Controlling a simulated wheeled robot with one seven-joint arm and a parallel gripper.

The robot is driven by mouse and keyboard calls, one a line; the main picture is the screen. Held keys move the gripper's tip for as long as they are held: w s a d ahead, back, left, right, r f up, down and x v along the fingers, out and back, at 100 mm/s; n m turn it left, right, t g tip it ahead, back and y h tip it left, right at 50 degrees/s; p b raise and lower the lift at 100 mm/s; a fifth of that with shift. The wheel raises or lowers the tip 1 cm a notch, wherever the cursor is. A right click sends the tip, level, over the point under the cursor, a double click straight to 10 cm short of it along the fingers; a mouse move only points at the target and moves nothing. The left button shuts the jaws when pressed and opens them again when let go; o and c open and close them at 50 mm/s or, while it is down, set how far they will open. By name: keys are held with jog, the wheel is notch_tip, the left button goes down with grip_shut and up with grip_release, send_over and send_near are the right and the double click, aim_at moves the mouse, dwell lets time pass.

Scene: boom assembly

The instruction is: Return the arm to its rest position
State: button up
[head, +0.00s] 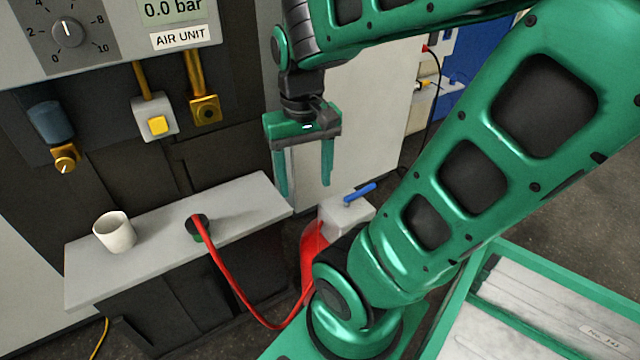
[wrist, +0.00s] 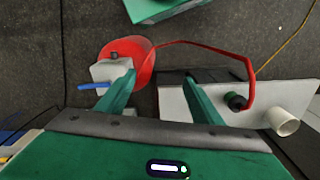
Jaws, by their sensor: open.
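My gripper (head: 304,178) hangs from the green arm (head: 475,170), its two green fingers pointing down, spread apart with nothing between them. It is in the air past the right end of the grey shelf (head: 150,262). In the wrist view, the fingers of my gripper (wrist: 160,78) are apart, with dark floor and part of the shelf edge beyond. The arm is bent, its large lower link crossing the right of the head view.
A white cup (head: 115,232) and a black-green hose end (head: 199,228) are on the shelf. A red hose (head: 235,285) runs towards a red tank with a blue-handled valve (head: 345,212). The air unit panel (head: 110,35) stands behind. A green-rimmed tray (head: 460,318) is at lower right.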

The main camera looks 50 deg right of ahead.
jog(key=s, duration=0.3)
jog(key=s+d, duration=0.1)
jog(key=shift+s+d+f, duration=0.1)
jog(key=shift+s+f, duration=0.05)
jog(key=shift+f, duration=0.15)
jog(key=shift+w+f, duration=0.25)
jog(key=shift+w, duration=0.4)
dwell(1.1)
